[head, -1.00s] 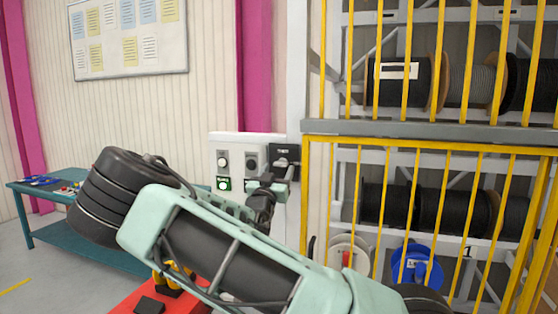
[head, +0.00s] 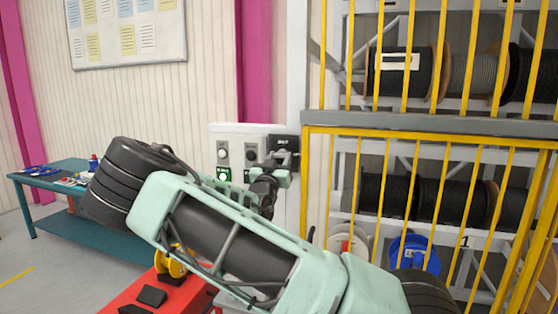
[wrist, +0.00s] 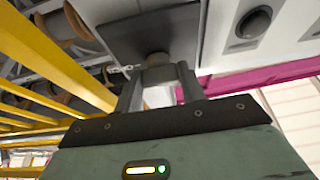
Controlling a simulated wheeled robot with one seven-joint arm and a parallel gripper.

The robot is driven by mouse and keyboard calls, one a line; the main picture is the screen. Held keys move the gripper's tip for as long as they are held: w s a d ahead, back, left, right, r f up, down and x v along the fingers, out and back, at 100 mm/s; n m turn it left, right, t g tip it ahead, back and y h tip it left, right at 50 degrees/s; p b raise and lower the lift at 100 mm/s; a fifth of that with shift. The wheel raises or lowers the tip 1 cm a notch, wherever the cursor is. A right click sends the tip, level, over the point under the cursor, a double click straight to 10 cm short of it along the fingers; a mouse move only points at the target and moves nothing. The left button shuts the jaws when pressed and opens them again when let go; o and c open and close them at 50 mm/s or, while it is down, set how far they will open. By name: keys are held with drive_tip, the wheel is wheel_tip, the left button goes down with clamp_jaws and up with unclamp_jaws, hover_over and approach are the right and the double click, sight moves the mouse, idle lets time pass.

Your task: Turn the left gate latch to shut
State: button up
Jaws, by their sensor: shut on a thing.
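The gate latch is a dark box (head: 284,146) with a small white label too blurred to read. It is mounted right of the pale control panel, beside the yellow gate. My gripper (head: 276,163) is at the latch's front and hides most of its handle. In the wrist view the dark latch body (wrist: 165,25) is above, and its handle (wrist: 155,66) sits between the two fingers of my gripper (wrist: 157,82). The fingers are shut on the handle. The handle's exact angle is hard to tell.
The control panel (head: 231,137) with round buttons and a green sign is close on the left. The yellow barred gate (head: 412,141) stands right, with cable reels behind. A teal table (head: 42,174) is far left. A red surface (head: 150,292) lies below my arm.

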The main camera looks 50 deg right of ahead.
drive_tip(key=shift+n, duration=0.3)
drive_tip(key=n+t+y, duration=0.1)
drive_tip(key=n, duration=0.2)
drive_tip(key=n+t+y, duration=0.1)
drive_tip(key=n, duration=0.3)
drive_tip(key=n+t+y+b, duration=0.1)
drive_tip(key=n+t, duration=0.1)
drive_tip(key=n, duration=0.2)
drive_tip(key=shift+s+d+r+y, duration=0.1)
drive_tip(key=shift+s+r+y, duration=0.1)
drive_tip(key=shift+y, duration=0.2)
drive_tip(key=n+y, duration=0.1)
drive_tip(key=n, duration=0.2)
drive_tip(key=n+y+p, duration=0.1)
drive_tip(key=n, duration=0.1)
drive_tip(key=shift+r+n+t, duration=0.2)
drive_tip(key=shift+n+t, duration=0.2)
drive_tip(key=n+y+p, duration=0.1)
drive_tip(key=n, duration=0.1)
drive_tip(key=n+y+p, duration=0.1)
drive_tip(key=n, duration=0.1)
drive_tip(key=shift+n+g+p, duration=0.35)
drive_tip(key=shift+n+g, duration=0.05)
drive_tip(key=o, duration=1)
drive_tip(key=shift+c, duration=0.2)
